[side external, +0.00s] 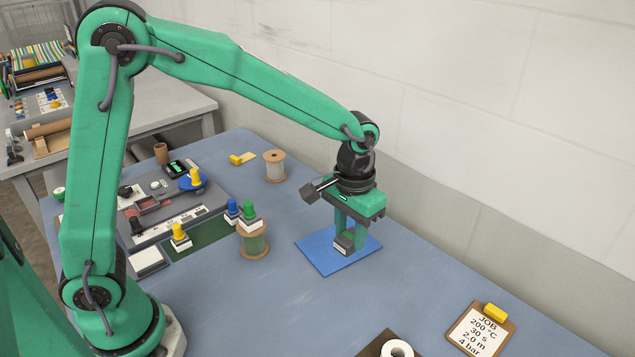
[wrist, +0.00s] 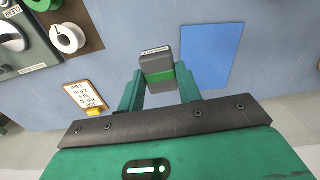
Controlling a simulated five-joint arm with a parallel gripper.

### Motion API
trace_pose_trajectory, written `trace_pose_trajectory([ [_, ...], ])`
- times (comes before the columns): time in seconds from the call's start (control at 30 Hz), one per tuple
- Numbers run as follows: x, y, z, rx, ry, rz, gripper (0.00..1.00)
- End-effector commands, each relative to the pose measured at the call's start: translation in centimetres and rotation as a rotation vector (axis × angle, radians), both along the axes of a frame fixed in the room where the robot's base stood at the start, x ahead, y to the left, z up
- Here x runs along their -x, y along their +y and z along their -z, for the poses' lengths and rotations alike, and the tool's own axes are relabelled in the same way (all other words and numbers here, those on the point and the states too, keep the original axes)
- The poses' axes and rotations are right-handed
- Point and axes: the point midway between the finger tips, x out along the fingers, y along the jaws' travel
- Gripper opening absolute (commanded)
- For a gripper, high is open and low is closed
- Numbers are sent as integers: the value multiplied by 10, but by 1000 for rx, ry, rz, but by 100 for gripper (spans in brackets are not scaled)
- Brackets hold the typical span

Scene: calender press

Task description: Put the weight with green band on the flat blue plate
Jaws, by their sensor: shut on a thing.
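My gripper (side external: 347,235) is shut on the weight with green band (side external: 343,245). In the wrist view the weight (wrist: 158,64) is a dark grey block with a green band and a white label, between the two green fingers of my gripper (wrist: 158,88). The flat blue plate (side external: 315,254) lies on the table. In the side view the weight appears in front of the plate's right half. In the wrist view the plate (wrist: 211,52) shows to the right of the weight, apart from it in the picture. I cannot tell the gap between the weight and the surface below.
A spool with green thread (side external: 254,244) has a green-topped piece (side external: 249,213) by it, left of the plate. Another spool (side external: 274,166) stands behind. A job clipboard (side external: 482,328) and a white roll (side external: 397,349) lie at the front right. The table between is clear.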

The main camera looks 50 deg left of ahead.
Motion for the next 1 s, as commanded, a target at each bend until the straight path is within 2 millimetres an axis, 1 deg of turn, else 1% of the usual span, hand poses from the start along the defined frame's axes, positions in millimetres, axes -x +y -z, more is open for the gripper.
trace_pose_trajectory([
  [0.03, -4, 2, 0, 1, -2, 0, 0],
  [0.1, -7, 4, 0, 1, -2, 1, 0],
  [0.33, -9, 6, 1, 1, -2, 2, 0],
  [0.47, -14, 12, 6, 0, -1, 1, 0],
  [0.67, -27, 33, 21, 0, 0, -2, 0],
  [1.0, -58, 77, 53, 0, -1, -1, 0],
])
